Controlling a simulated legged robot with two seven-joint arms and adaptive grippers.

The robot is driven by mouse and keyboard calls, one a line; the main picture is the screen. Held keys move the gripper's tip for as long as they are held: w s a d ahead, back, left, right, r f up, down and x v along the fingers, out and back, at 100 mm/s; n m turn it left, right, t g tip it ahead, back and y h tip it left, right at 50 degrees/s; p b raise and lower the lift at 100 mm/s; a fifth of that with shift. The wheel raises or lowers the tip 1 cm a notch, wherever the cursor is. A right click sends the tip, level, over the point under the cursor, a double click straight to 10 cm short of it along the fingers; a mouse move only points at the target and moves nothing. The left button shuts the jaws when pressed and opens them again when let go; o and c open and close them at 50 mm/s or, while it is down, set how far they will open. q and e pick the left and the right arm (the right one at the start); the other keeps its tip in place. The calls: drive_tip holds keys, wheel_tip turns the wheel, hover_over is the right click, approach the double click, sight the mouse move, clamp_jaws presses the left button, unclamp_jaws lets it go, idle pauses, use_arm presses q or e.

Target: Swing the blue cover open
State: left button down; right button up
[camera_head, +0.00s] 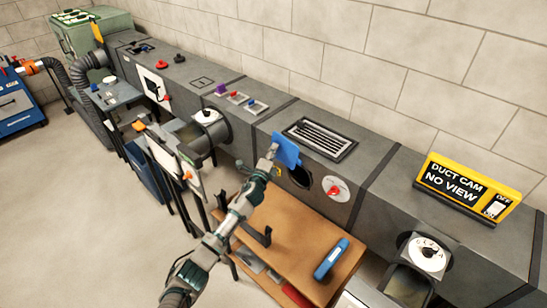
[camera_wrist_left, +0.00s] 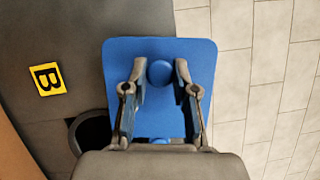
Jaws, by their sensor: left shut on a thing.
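The blue cover (camera_head: 287,149) is a flat plate with rounded corners on the front of the grey duct. It stands off to the upper left of a dark round opening (camera_head: 300,177), which shows at least partly uncovered. In the left wrist view the cover (camera_wrist_left: 205,75) fills the middle, with a round blue knob (camera_wrist_left: 160,72) on its face. My left gripper (camera_head: 273,152) reaches up to the cover from below. In the wrist view its two fingers (camera_wrist_left: 158,76) stand on either side of the knob, shut on it. My right gripper is not in view.
A red knob (camera_head: 334,190) is right of the opening. A vent grille (camera_head: 320,139) lies on the duct top. A wooden table (camera_head: 290,237) below holds a blue-handled tool (camera_head: 331,258). A yellow "DUCT CAM NO VIEW" sign (camera_head: 462,188) stands on the right.

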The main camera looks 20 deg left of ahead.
use_arm(q)
drive_tip(key=shift+d+r+m, duration=0.2)
drive_tip(key=shift+r+m, duration=0.15)
drive_tip(key=shift+m, duration=0.25)
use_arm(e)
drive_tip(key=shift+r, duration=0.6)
use_arm(q)
drive_tip(key=c, duration=1)
unclamp_jaws()
drive_tip(key=shift+s, duration=0.1)
drive_tip(key=shift+o, duration=0.5)
drive_tip(key=shift+r, duration=0.1)
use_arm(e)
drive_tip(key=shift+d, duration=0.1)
use_arm(q)
drive_tip(key=s+f, duration=0.1)
drive_tip(key=s, duration=1.1)
drive_tip(key=shift+d+f, duration=0.2)
drive_tip(key=shift+f, duration=0.1)
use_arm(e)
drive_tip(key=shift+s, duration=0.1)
